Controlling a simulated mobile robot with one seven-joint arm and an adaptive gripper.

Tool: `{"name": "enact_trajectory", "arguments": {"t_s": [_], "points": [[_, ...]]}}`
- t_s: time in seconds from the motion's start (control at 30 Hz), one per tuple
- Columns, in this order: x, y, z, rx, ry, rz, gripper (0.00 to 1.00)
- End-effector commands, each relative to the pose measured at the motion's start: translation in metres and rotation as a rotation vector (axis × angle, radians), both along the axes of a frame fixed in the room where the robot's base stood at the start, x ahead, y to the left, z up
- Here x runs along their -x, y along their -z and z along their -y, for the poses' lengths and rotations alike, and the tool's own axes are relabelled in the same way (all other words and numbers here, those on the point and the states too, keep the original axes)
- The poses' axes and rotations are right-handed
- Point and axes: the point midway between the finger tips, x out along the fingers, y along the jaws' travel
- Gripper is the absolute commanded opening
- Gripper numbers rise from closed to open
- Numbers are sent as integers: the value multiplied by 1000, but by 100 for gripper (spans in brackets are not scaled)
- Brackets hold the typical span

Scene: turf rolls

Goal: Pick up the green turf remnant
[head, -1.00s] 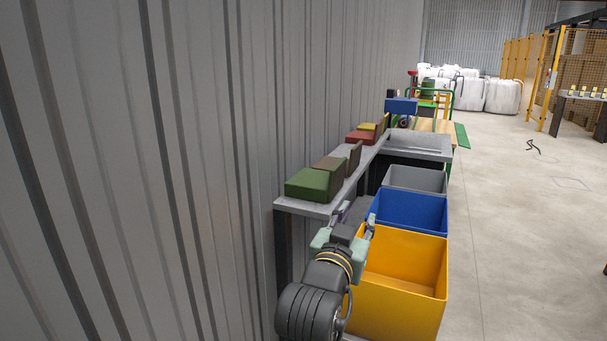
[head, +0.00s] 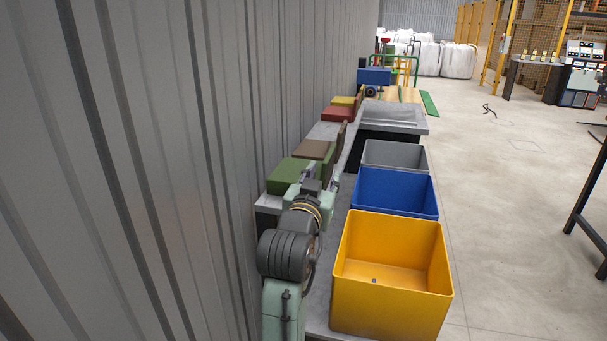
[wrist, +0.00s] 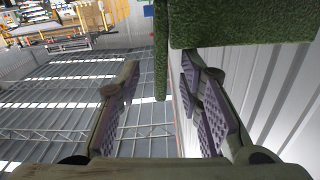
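The green turf remnant (head: 290,174) is a thick green block at the near end of the grey shelf along the wall. My gripper (head: 322,176) is at its right front corner in the head view, hiding part of that end. In the wrist view the turf's textured block (wrist: 240,22) fills the top right, with a narrow green strip (wrist: 160,45) hanging down beside it. My gripper's fingers (wrist: 158,72) are spread apart there. The strip appears between them in the picture, with clear gaps on both sides. Contact with the turf cannot be seen.
Brown (head: 312,150), red (head: 338,114) and yellow (head: 343,101) pieces lie farther along the shelf. Yellow (head: 392,290), blue (head: 396,192) and grey (head: 395,156) bins stand to the right. The corrugated wall (head: 120,170) is close on the left. Open floor lies right.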

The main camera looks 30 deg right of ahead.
Motion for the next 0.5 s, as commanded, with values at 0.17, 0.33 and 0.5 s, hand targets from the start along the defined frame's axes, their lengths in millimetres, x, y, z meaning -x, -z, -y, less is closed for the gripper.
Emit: {"name": "enact_trajectory", "arguments": {"t_s": [0.17, 0.33, 0.5], "points": [[-14, -1, 18, -2, 2, -4, 33], [-30, -1, 36, -1, 1, -4, 33], [-35, 0, 41, 0, 1, -1, 33]]}}
